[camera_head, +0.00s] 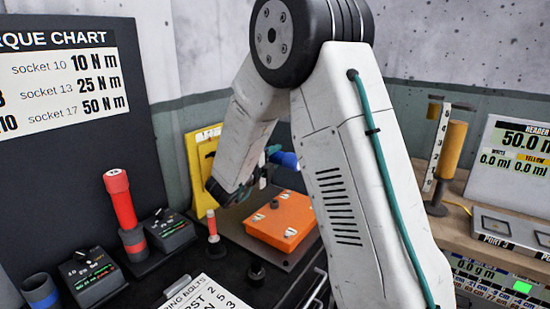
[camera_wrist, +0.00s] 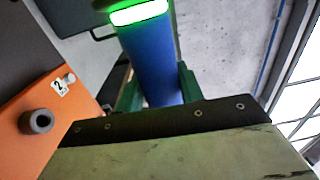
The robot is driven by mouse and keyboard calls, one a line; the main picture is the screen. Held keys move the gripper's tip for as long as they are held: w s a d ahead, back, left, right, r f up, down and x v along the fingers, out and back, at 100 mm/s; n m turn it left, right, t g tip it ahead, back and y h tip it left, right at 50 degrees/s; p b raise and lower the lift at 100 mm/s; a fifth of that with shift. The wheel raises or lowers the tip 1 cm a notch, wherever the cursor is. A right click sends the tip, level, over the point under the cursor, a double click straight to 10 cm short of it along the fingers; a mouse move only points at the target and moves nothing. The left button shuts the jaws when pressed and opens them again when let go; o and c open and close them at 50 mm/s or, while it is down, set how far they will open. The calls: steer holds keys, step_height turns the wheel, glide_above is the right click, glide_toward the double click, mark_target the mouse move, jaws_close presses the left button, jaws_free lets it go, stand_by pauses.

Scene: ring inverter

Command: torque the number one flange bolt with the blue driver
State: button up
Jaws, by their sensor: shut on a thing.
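The blue driver (camera_wrist: 150,62) is between the two green fingers of my gripper (camera_wrist: 158,90) in the wrist view, with a lit green band at its far end. In the head view the blue driver (camera_head: 285,159) shows partly behind my arm, and my gripper (camera_head: 266,165) holds it tilted above the orange flange block (camera_head: 272,232). The block carries a dark bolt and several white tags. The wrist view shows a tag "2" (camera_wrist: 62,87) beside a dark round bolt head (camera_wrist: 38,121). The number one bolt cannot be made out; my arm hides part of the block.
A red driver (camera_head: 119,198) stands in a holder at left; a blue-banded holder (camera_head: 40,292) is empty. Two small control boxes (camera_head: 92,278) (camera_head: 168,234), a small red-topped post (camera_head: 212,224) and a bolt-order sheet (camera_head: 202,292) are nearby. A yellow panel (camera_head: 200,160) stands behind.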

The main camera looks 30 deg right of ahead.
mark_target(284, 164)
steer(key=shift+r, duration=0.1)
steer(key=shift+s+d, duration=0.3)
steer(key=shift+s, duration=0.45)
steer(key=shift+s+d, duration=0.25)
steer(key=shift+s, duration=0.55)
steer(key=shift+s+d, duration=0.3)
steer(key=shift+s, duration=0.45)
